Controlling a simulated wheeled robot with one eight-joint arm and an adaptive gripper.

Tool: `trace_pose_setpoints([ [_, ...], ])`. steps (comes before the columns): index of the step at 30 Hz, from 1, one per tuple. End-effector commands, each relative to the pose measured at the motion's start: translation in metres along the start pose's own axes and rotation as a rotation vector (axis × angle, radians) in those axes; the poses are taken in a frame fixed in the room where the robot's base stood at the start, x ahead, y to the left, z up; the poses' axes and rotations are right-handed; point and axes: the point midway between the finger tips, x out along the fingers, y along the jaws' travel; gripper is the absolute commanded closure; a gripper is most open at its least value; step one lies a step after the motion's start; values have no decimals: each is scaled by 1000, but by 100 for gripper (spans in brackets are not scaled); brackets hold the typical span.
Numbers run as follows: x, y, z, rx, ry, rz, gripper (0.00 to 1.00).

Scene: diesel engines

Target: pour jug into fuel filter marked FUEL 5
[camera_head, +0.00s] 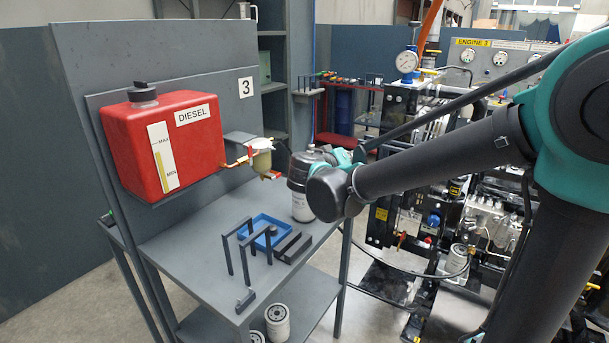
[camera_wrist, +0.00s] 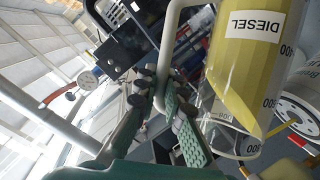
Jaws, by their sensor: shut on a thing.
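My gripper (camera_wrist: 160,92) is shut on the pale handle of a clear jug (camera_wrist: 250,75) marked DIESEL, with scale numbers and yellow liquid inside. The jug fills the right of the wrist view and looks slanted there; I cannot tell its true tilt. In the head view my gripper (camera_head: 343,156) is beyond the end of my arm, and I cannot make out the jug. No FUEL 5 mark is readable.
The grey bench (camera_head: 205,235) carries a blue tray (camera_head: 258,222) and dark stands (camera_head: 240,255). A red diesel tank (camera_head: 165,145) with a tap hangs on the panel marked 3. More filters (camera_head: 278,318) sit below. The ENGINE 3 stand (camera_head: 485,75) is at the right.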

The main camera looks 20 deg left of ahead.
Motion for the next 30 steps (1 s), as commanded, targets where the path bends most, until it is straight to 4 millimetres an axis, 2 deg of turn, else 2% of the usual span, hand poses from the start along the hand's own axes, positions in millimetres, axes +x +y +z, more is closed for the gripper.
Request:
trace_pose_setpoints([
  [30,-2,0,-6,-37,4,14,100],
])
